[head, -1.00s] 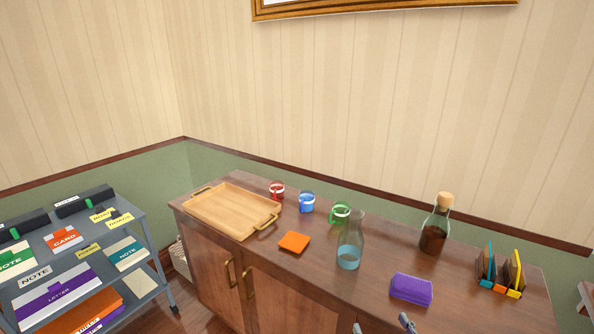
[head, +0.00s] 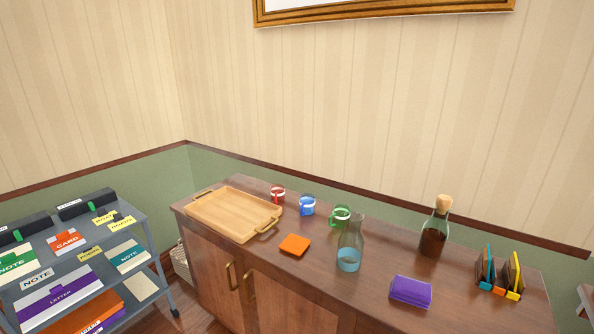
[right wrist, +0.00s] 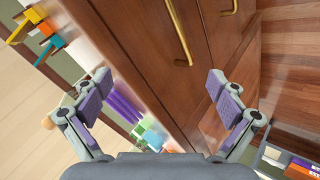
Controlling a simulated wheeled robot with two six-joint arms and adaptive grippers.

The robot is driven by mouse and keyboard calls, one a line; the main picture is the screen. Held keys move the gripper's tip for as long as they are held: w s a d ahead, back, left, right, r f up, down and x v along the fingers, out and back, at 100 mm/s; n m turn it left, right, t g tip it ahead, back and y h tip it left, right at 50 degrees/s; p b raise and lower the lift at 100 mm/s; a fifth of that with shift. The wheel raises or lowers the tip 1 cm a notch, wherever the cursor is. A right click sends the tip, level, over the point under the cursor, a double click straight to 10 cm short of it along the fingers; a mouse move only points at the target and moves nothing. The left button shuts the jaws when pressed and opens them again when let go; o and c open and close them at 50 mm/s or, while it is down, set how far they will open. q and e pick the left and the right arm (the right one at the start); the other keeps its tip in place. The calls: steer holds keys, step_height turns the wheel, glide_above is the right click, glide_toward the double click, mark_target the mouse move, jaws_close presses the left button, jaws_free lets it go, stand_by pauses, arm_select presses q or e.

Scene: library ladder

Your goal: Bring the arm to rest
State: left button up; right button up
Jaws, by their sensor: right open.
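My right gripper (right wrist: 155,100) shows in the right wrist view with its two fingers wide apart and nothing between them. It is in front of the wooden cabinet (right wrist: 150,50), whose doors and brass handle (right wrist: 178,30) show beyond the fingers. The purple block (right wrist: 122,105) on the cabinet top shows close to the left finger in that view. Neither gripper shows in the head view now. My left gripper is in no view.
The cabinet top holds a wooden tray (head: 232,213), an orange square (head: 295,244), several mugs, a carafe (head: 350,250), a corked bottle (head: 434,235), the purple block (head: 410,291) and a file holder (head: 500,276). A grey cart (head: 150,262) with labelled items stands at left.

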steer(key=s+a+f+m+g+y, duration=0.3)
steer(key=s+a+m+g, duration=0.15)
steer(key=s+a, duration=0.2)
step_height(320, 180, down, 22)
steer(key=s+d+f+g+p, duration=0.1)
steer(key=s+d+p, duration=0.2)
arm_select(q)
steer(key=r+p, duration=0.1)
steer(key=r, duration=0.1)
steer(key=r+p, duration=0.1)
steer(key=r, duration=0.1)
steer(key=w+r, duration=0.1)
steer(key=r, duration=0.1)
steer(key=shift+p, duration=0.4)
arm_select(e)
steer(key=s+d+f+m+g, duration=0.1)
steer(key=s+f, duration=1.2)
steer(key=s, duration=0.5)
steer(key=shift+s+f+y, duration=0.3)
steer(key=shift+f, duration=0.1)
